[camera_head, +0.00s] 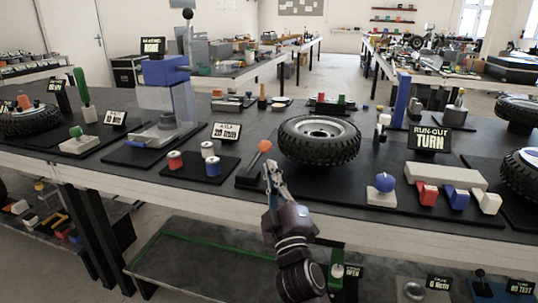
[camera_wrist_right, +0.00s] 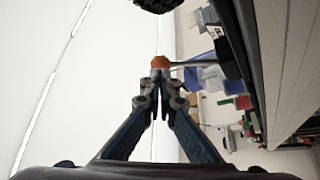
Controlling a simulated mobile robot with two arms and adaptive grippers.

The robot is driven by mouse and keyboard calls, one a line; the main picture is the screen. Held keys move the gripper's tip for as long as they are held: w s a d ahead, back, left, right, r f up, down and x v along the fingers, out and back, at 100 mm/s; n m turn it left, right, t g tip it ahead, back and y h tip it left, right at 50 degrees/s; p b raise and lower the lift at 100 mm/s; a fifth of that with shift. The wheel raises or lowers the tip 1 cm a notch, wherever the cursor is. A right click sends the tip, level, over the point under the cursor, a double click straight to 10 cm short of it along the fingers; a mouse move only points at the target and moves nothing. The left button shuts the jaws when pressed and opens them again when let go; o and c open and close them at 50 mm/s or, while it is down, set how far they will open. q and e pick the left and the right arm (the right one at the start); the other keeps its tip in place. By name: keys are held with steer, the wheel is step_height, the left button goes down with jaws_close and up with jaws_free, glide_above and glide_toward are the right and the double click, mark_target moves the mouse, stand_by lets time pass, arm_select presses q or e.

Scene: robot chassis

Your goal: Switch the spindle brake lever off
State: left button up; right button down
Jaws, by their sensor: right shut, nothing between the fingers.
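A lever with an orange knob (camera_head: 264,146) stands on a dark base just left of a tyred wheel (camera_head: 318,140) on the bench. I read no label naming it the spindle brake lever. Its rod leans up and right in the head view. My right gripper (camera_head: 269,165) is shut and empty, just in front of the knob and slightly to its right. In the right wrist view the orange knob (camera_wrist_right: 160,62) lies just past the closed fingertips (camera_wrist_right: 157,76), its rod running right. I cannot tell whether they touch. My left gripper is out of view.
A RUN-OUT TURN sign (camera_head: 429,139) and a blue ball knob (camera_head: 384,182) are right of the wheel. The bench's front edge (camera_head: 190,200) runs below my right gripper. A lower shelf holds more controls.

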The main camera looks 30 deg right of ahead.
mark_target(267, 151)
steer(key=shift+x, duration=1.25)
steer(key=shift+w+d+r, duration=0.1)
steer(key=shift+w+d, duration=0.1)
steer(key=shift+w, duration=0.2)
steer(key=shift+p, duration=0.3)
